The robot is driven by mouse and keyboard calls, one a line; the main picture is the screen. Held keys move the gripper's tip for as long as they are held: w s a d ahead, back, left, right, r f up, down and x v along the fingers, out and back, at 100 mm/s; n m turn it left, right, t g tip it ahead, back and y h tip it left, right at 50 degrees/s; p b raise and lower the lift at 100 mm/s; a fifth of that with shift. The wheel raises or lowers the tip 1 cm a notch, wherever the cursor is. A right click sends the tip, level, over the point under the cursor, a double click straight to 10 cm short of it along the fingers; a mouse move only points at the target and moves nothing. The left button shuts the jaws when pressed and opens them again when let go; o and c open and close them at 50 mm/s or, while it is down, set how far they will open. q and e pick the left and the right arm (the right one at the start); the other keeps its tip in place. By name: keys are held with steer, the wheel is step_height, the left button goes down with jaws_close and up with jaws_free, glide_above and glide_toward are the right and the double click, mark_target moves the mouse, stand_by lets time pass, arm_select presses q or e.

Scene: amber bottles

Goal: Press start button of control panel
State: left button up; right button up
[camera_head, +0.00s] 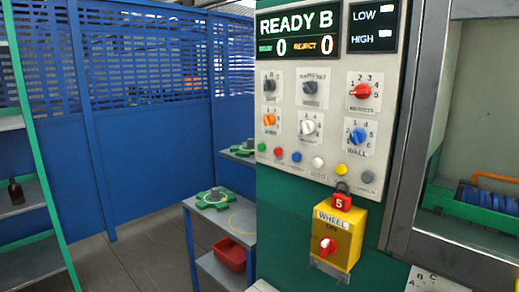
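The control panel (292,118) is a pale upright board on a green cabinet, right of the middle. A row of small round buttons runs along its lower part: a green button (261,147) at the left end, then a red button (277,152), a blue button (296,157), a white button (318,163), a yellow button (341,169) and a grey button (367,176). Their labels are too small to read, so I cannot tell which is start. The display (297,34) reads "READY B" with two zeros. Neither of my grippers shows.
Several rotary knobs, including a red knob (361,91), sit above the buttons. A yellow "WHEEL" switch box (340,236) with a red padlock (341,202) juts out below. A small table (240,217) and green-framed shelves (33,262) stand left; floor (130,262) shows between them.

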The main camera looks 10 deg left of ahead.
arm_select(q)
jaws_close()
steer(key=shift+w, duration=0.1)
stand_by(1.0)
